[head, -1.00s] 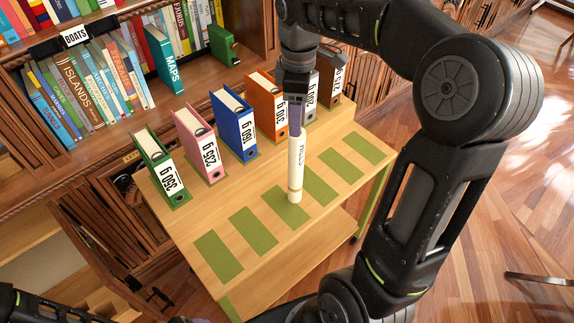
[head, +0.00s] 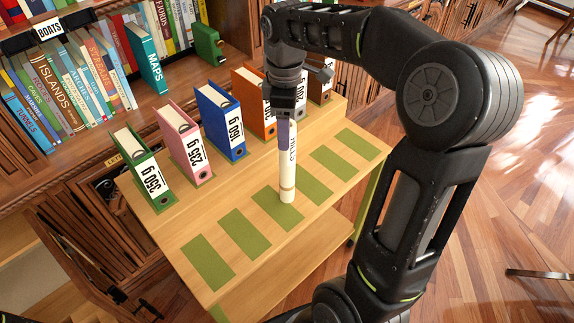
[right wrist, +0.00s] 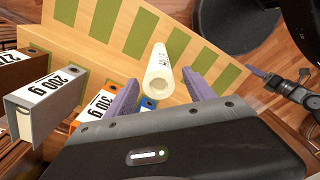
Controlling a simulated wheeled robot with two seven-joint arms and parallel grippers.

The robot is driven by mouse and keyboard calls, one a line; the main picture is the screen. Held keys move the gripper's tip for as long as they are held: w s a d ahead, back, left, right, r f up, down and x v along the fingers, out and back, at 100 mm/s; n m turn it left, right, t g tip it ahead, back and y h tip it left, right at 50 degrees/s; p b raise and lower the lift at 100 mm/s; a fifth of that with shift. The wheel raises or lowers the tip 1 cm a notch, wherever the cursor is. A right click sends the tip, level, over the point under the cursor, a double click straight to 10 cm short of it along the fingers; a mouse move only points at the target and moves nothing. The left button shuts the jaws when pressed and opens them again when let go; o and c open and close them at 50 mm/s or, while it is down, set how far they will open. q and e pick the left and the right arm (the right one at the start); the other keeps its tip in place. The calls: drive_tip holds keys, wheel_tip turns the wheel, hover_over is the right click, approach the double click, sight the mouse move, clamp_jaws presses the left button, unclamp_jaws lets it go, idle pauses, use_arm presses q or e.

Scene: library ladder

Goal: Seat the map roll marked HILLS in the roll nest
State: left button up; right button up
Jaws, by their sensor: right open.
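The map roll marked HILLS (head: 288,170) is a white tube with a tan band near its lower end. It looks upright, its foot at the third green pad (head: 277,209) from the left on the wooden table. It also shows in the right wrist view (right wrist: 159,72), its hollow end facing the camera. My right gripper (head: 287,122) is above the roll's top end. In the right wrist view its purple fingers (right wrist: 160,92) are apart, one on each side of the roll, with gaps visible. I cannot make out the roll nest.
Binders marked with weights, including green (head: 146,171), pink (head: 187,146) and blue (head: 220,124), stand on the table's raised back ledge. Shelved books (head: 85,75) are behind. Other green pads, such as the leftmost (head: 208,262), are bare.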

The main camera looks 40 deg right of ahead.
sight(287, 166)
drive_tip(key=shift+f, duration=0.8)
wheel_tip(287, 166, down, 5)
drive_tip(key=shift+s+d+f+p, duration=0.1)
drive_tip(key=shift+d+p, duration=0.05)
drive_tip(key=shift+p, duration=0.3)
clamp_jaws()
idle(0.5)
